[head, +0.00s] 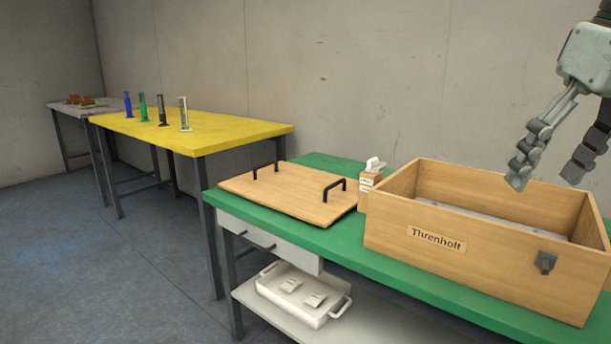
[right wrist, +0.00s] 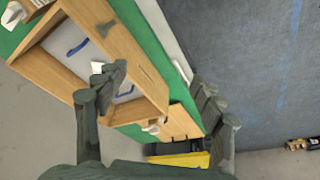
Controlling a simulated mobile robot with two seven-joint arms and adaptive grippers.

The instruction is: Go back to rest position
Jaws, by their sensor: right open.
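My right gripper (head: 546,174) is open and empty in the head view, above the right part of the open wooden box labelled Threnholt (head: 407,267). Its two dark fingers are spread apart and do not touch the box. In the right wrist view the fingers of the right gripper (right wrist: 160,92) are also wide apart, with the wooden box (right wrist: 125,55) below. Inside the box a light surface with blue handle-like parts (right wrist: 77,48) shows. My left gripper is in neither view.
The box stands on a green table (head: 340,245), beside a wooden lid with black handles (head: 280,205) and a small wooden holder (head: 369,181). A white tray (head: 300,306) is on the lower shelf. A yellow table (head: 215,138) carries several upright coloured items. Floor at left is clear.

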